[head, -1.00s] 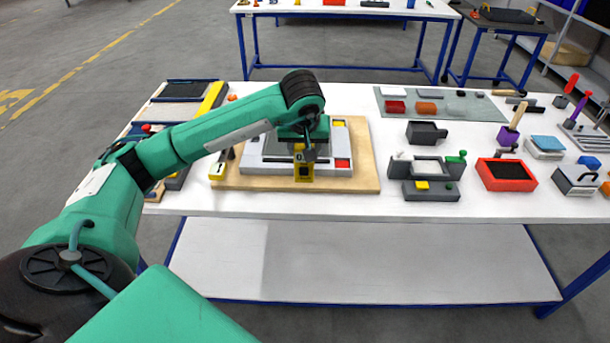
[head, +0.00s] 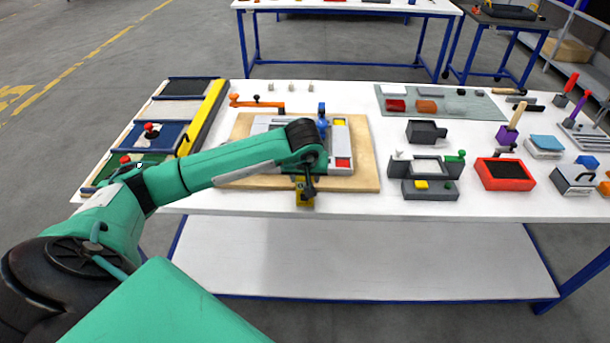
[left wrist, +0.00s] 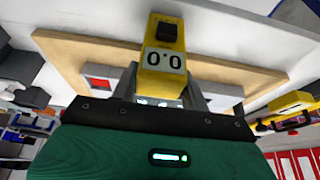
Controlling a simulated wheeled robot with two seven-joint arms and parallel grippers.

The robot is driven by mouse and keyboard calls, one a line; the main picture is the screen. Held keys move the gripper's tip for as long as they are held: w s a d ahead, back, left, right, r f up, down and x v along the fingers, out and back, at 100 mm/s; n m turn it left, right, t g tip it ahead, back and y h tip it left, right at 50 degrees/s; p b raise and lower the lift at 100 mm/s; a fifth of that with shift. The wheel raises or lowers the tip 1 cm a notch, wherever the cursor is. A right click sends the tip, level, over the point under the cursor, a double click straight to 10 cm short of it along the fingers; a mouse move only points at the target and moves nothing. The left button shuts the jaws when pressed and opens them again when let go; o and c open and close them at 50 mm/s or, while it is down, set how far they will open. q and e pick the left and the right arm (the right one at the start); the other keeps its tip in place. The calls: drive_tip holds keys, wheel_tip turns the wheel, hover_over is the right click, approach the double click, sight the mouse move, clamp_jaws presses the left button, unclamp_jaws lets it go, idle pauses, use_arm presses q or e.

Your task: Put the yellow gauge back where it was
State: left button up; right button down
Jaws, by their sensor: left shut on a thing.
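The yellow gauge (head: 304,199) is in my left gripper (head: 305,181), in front of the grey plate fixture (head: 342,143) on the wooden board (head: 366,165). In the head view it overlaps the board's front edge and the white tabletop. In the left wrist view the gauge (left wrist: 163,60) shows a dark top part and a white display reading 0.0. The left gripper's fingers (left wrist: 165,88) are shut on either side of it. My left arm hides part of the fixture. I cannot tell how high the gauge is above the table. My right gripper is not in view.
An orange toggle clamp (head: 257,103) and a long yellow bar (head: 203,118) lie left of and behind the board. Dark trays (head: 167,135) are at the left. A grey holder with a yellow block (head: 430,188) and a red tray (head: 505,174) stand to the right.

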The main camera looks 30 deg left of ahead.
use_arm(q)
drive_tip(key=shift+f, duration=0.1)
drive_tip(key=o, duration=1.2)
drive_tip(key=shift+r, duration=0.25)
drive_tip(key=b+v, duration=0.2)
drive_tip(key=v, duration=1)
drive_tip(key=shift+b, duration=0.4)
drive_tip(key=shift+d+f, duration=0.15)
